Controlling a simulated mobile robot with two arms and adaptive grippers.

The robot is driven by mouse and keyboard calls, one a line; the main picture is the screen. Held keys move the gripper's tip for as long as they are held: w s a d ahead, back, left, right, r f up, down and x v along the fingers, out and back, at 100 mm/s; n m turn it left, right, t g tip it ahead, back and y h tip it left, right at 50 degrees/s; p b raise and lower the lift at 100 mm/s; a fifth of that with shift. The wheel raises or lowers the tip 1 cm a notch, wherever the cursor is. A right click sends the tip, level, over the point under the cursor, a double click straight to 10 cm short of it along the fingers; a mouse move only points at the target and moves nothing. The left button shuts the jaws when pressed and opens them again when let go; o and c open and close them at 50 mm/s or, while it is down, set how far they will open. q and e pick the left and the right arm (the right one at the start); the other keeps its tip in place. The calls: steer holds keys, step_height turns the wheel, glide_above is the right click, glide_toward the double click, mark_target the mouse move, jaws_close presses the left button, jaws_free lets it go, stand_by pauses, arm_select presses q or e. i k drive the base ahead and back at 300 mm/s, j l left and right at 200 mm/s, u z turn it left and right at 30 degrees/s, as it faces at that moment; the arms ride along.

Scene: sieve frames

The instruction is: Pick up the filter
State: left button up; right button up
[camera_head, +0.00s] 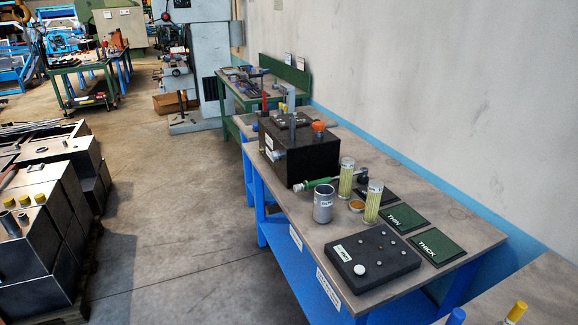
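On the long workbench (440,225) along the wall stand two upright clear cylinders with yellow contents or mesh, a rear one (346,178) and a front one (373,203). A grey labelled cup (323,205) stands to their left. A small round dish or ring (356,206) with an orange-yellow face lies between the cup and the front cylinder. I cannot tell which of these is the filter; no label is readable enough to say. Neither of my grippers shows in this view.
A black slab (372,262) with several round knobs lies near the bench's front edge. Green mats marked THIN (404,216) and THICK (437,246) lie to its right. A green-handled tool (317,184) and a large black box (299,148) are behind.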

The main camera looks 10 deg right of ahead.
mark_target(347, 164)
steer(key=i+j+u, duration=0.25)
steer(key=i, duration=0.55)
steer(key=i+u, duration=0.2)
steer(key=i, duration=0.6)
steer(key=i+j+z, duration=0.1)
steer(key=i+z, duration=0.25)
steer(key=z, duration=0.15)
steer(key=i+j+z, duration=0.25)
steer(key=z, duration=0.25)
steer(key=i+j+z, duration=0.35)
steer(key=z, duration=0.15)
